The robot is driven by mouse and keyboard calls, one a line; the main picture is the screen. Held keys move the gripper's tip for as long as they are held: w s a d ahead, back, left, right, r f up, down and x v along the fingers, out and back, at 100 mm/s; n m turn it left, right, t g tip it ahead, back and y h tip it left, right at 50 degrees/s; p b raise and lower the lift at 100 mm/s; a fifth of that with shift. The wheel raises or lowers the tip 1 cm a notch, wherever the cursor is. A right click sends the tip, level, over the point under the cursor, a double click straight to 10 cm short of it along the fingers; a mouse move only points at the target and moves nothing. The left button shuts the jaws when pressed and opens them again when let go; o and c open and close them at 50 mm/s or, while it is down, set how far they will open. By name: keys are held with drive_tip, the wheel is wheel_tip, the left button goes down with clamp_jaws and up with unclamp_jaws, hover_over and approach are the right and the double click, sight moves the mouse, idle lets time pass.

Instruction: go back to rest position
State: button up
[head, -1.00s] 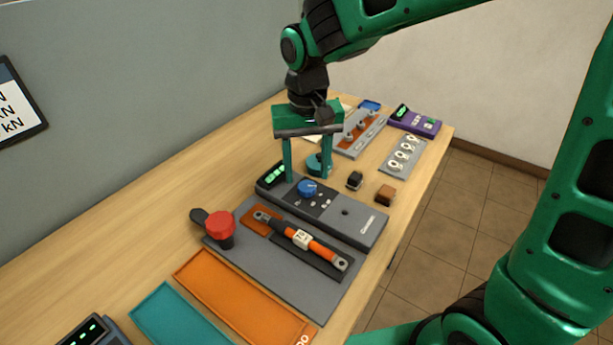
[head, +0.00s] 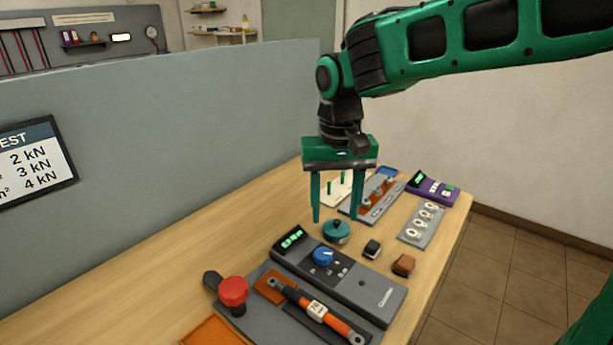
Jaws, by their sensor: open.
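My gripper (head: 336,218) is open and empty in the head view, pointing down. Its two teal fingers hang apart above the wooden bench (head: 160,280), behind the grey device with the blue knob (head: 323,256). A round teal object with a small knob (head: 336,232) sits on the bench just below and between the fingertips. I cannot tell whether the fingers touch anything, but nothing is held between them.
An orange and black bar tool (head: 315,308) lies in front of the device, beside a red knob (head: 233,291). A black block (head: 372,249) and a brown block (head: 403,265) stand at right. Farther back are a purple device (head: 432,189) and a ring plate (head: 421,224). A grey partition (head: 190,145) borders the bench.

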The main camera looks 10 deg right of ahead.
drive_tip(key=s+d+f+m, duration=0.15)
drive_tip(key=s+d, duration=0.25)
drive_tip(key=d, duration=0.6)
drive_tip(key=s+d+m, duration=0.2)
drive_tip(key=s+d, duration=0.1)
drive_tip(key=d, duration=0.6)
drive_tip(key=s+d+f+m, duration=0.1)
drive_tip(key=s+d+f, duration=0.1)
drive_tip(key=s+d, duration=0.3)
drive_tip(key=s+d+f+m, duration=0.1)
drive_tip(key=s+d+f, duration=0.2)
drive_tip(key=s, duration=0.7)
drive_tip(key=shift+d+m, duration=0.35)
drive_tip(key=shift+d, duration=0.75)
drive_tip(key=shift+w+f, duration=0.3)
drive_tip(key=shift+w, duration=0.35)
